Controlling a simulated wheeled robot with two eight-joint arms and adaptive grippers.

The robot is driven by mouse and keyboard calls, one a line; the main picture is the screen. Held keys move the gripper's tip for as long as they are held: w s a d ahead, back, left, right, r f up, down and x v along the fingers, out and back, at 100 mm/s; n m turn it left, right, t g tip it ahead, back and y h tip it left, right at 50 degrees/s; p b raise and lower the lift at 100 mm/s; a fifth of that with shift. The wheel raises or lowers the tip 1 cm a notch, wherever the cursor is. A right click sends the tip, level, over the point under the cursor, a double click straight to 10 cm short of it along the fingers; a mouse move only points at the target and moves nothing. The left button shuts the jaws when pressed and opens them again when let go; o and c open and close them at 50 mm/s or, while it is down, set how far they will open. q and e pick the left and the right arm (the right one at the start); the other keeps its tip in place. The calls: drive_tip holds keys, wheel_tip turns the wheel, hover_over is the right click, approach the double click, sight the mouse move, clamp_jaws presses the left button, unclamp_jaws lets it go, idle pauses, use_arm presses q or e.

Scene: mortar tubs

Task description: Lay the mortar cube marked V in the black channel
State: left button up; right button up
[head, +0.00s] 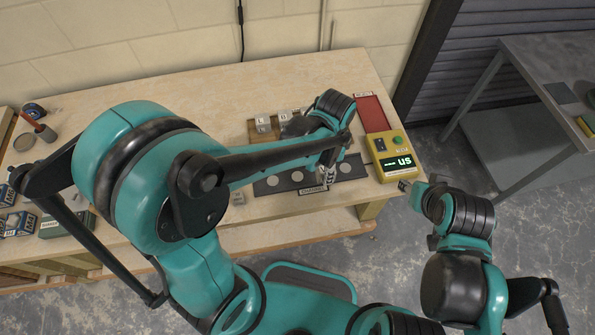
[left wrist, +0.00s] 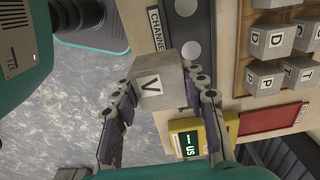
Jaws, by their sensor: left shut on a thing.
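The grey mortar cube marked V (left wrist: 150,87) is gripped between the two fingers of my left gripper (left wrist: 160,80), its letter facing the wrist camera. In the head view my left gripper (head: 327,172) points down over the black channel (head: 284,180), near its front edge and label. The arm and fingers mostly hide the cube there. In the left wrist view the black channel (left wrist: 203,20), with pale round discs along it, runs up behind the cube. I cannot tell if the cube touches it. My right gripper (head: 408,186) is off the table's front right; its opening is unclear.
A wooden tray (left wrist: 240,75) holds several lettered cubes behind the channel. A yellow box (head: 390,170) with a lit display stands right of the channel, before a red tray (head: 371,112). A loose cube (head: 237,198) lies left of the channel. My left arm covers much of the table.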

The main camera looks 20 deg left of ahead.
use_arm(q)
drive_tip(key=b, duration=0.2)
hover_over(297, 176)
wheel_tip(297, 176, down, 6)
drive_tip(key=shift+r, duration=0.25)
drive_tip(key=shift+f+b, duration=0.75)
drive_tip(key=shift+f, duration=1.2)
drive_tip(key=shift+f, duration=0.1)
drive_tip(key=o, duration=1.4)
drive_tip(key=shift+c, duration=0.2)
